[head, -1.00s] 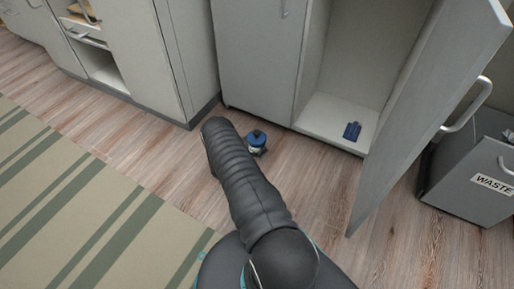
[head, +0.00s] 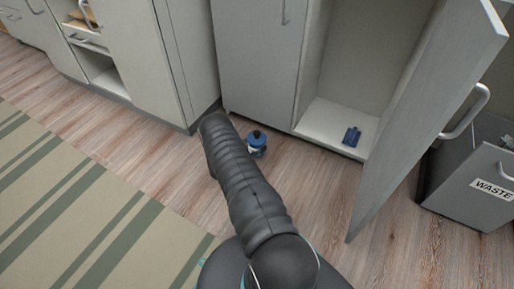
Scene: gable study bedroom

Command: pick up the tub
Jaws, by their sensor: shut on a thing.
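A small blue, round thing (head: 262,142) with a dark top and a paler part below shows just right of my arm, over the floor in front of the cupboard; I take it to be the tub. My gripper (head: 254,153) is mostly hidden by my arm, with only small dark parts showing around the tub's lower side. It is shut on the tub. How the fingers sit on it, and how far the tub is above the floor, I cannot tell.
The cupboard's right door (head: 430,115) stands open towards me. A small blue item (head: 352,136) lies on the cupboard floor. A grey waste bin (head: 470,180) stands at the right. A striped rug (head: 85,220) lies at the left. Wooden floor (head: 310,185) is clear between.

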